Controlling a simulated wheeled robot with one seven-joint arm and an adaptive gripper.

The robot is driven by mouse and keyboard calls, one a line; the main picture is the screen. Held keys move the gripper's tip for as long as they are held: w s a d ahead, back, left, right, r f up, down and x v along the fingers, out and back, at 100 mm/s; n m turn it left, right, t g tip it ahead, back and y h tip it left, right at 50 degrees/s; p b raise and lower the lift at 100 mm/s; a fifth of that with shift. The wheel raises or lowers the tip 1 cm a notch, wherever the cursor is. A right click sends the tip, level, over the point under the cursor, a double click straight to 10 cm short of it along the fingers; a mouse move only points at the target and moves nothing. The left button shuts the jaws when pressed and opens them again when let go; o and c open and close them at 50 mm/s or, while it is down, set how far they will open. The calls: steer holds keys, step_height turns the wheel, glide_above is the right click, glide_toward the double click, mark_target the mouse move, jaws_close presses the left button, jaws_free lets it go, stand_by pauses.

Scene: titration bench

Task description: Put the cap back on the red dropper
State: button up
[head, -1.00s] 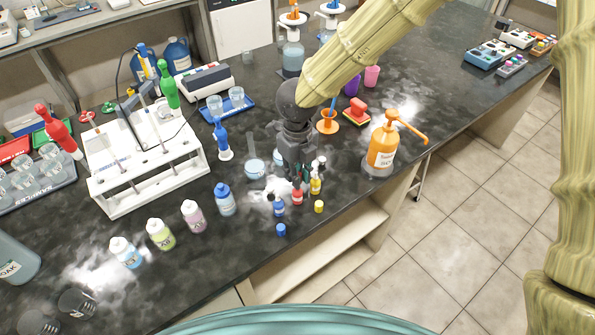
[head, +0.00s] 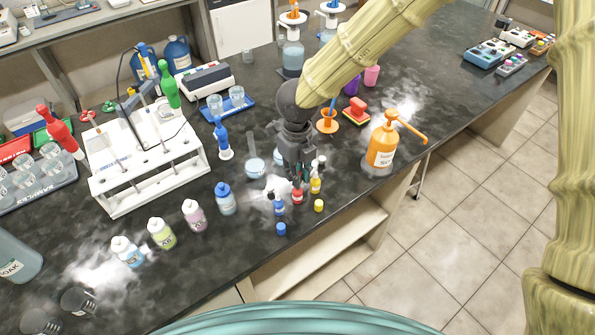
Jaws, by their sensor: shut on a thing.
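The red dropper (head: 297,197) stands upright near the bench's front edge, between the blue dropper (head: 279,208) and the yellow dropper (head: 315,186). My gripper (head: 297,181) points down directly over the red dropper, its fingertips at the top of it. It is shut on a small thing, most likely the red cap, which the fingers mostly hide. No red cap lies loose on the bench. I cannot tell whether the cap touches the dropper's tip. The blue cap (head: 281,229) and the yellow cap (head: 319,206) lie on the bench in front.
Several squeeze bottles, one of them blue-capped (head: 225,199), stand to the left. A blue-topped flask (head: 222,140) and the white pipette rack (head: 148,160) are behind them. An orange pump bottle (head: 382,145) stands to the right. The bench's front edge is close.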

stand_by(0.4)
steer(key=o, duration=1.2)
steer(key=shift+r+p, duration=3.5)
jaws_close()
steer(key=shift+f+b, duration=1.65)
steer(key=shift+f, duration=2.2)
